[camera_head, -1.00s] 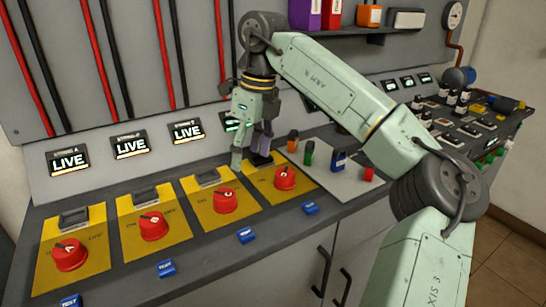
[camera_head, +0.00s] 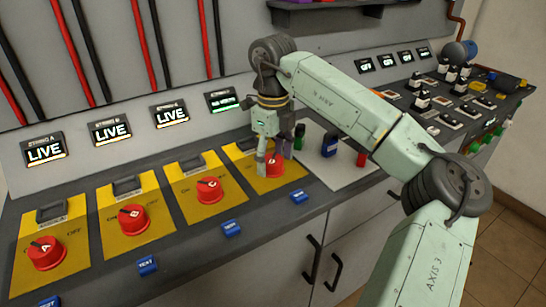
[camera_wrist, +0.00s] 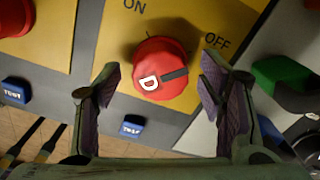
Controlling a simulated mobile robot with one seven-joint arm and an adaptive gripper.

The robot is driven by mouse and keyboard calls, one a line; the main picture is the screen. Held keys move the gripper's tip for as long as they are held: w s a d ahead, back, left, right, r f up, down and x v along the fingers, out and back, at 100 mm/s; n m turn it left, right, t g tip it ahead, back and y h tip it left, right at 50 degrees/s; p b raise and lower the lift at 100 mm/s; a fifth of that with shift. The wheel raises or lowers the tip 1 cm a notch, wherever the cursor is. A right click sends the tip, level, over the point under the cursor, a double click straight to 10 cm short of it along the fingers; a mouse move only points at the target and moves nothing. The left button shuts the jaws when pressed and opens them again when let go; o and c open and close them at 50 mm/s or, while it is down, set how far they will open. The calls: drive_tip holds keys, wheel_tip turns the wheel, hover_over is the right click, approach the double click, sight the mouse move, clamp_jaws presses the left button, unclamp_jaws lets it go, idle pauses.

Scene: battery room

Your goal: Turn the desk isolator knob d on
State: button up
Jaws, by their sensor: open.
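Knob d is a red round knob marked D on a yellow plate (camera_wrist: 205,20). In the wrist view the knob (camera_wrist: 160,68) lies between my open fingertips, with a gap showing on each side. Its black pointer bar points right, toward the OFF side; ON is printed at upper left. In the head view my gripper (camera_head: 275,158) points down at the knob (camera_head: 274,168), and its fingers partly cover it. I cannot tell how far the fingertips reach down beside it. The display (camera_head: 222,100) behind this plate is green, unlike its neighbours.
Red knobs A (camera_head: 47,253), B (camera_head: 130,218) and C (camera_head: 210,190) stand left on yellow plates; their displays read LIVE. Blue TEST buttons (camera_head: 231,228) line the front edge. Right of knob d, a pale plate carries a blue switch (camera_head: 330,145) and a red one (camera_head: 361,158).

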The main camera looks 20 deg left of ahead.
drive_tip(key=shift+f, duration=0.4)
drive_tip(key=shift+c, duration=0.4)
drive_tip(key=c, duration=1.1)
